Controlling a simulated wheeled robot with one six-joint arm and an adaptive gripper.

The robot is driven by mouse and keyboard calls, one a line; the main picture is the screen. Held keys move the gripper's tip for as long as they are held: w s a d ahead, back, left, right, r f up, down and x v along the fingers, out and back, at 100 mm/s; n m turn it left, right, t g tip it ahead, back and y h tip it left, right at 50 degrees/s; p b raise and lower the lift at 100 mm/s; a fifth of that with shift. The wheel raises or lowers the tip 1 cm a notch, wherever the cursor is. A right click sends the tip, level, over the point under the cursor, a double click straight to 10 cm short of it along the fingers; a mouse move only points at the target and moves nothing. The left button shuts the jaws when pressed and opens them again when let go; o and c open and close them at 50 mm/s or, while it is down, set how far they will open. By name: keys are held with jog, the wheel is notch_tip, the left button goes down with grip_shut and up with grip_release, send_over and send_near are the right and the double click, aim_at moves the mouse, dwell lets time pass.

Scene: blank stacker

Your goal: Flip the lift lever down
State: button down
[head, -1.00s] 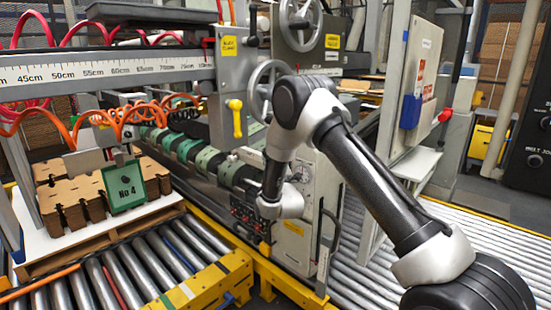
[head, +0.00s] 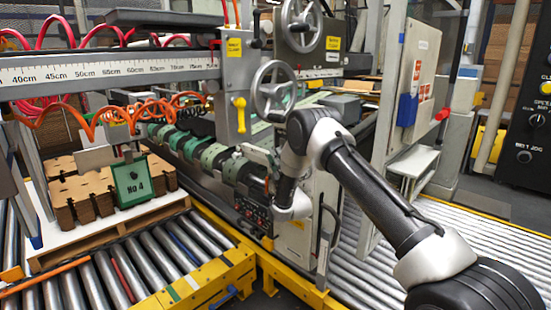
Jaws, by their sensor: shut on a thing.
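My gripper (head: 262,214) is at the small dark control panel (head: 247,208) with red buttons on the front of the green-and-grey machine. My pale wrist (head: 292,205) is just right of the panel. The gripper is shut on a small part there, which seems to be the lift lever; the fingers and most of the lever are dark, small and partly hidden, so the lever's up or down position cannot be told. A separate yellow handle (head: 239,113) hangs from the grey box higher up, apart from my gripper.
A pallet with brown cardboard blanks (head: 85,192) and a green No 4 sign (head: 131,183) stands left. Roller conveyors (head: 150,262) with yellow rails lie in front and to the right. Handwheels (head: 274,88), a grey cabinet (head: 415,75) and a black control box (head: 520,110) stand around.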

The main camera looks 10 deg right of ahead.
jog(key=c, duration=1.2)
grip_release()
jog(key=v, duration=1.2)
jog(key=shift+a+f, duration=0.1)
jog(key=shift+f, duration=0.05)
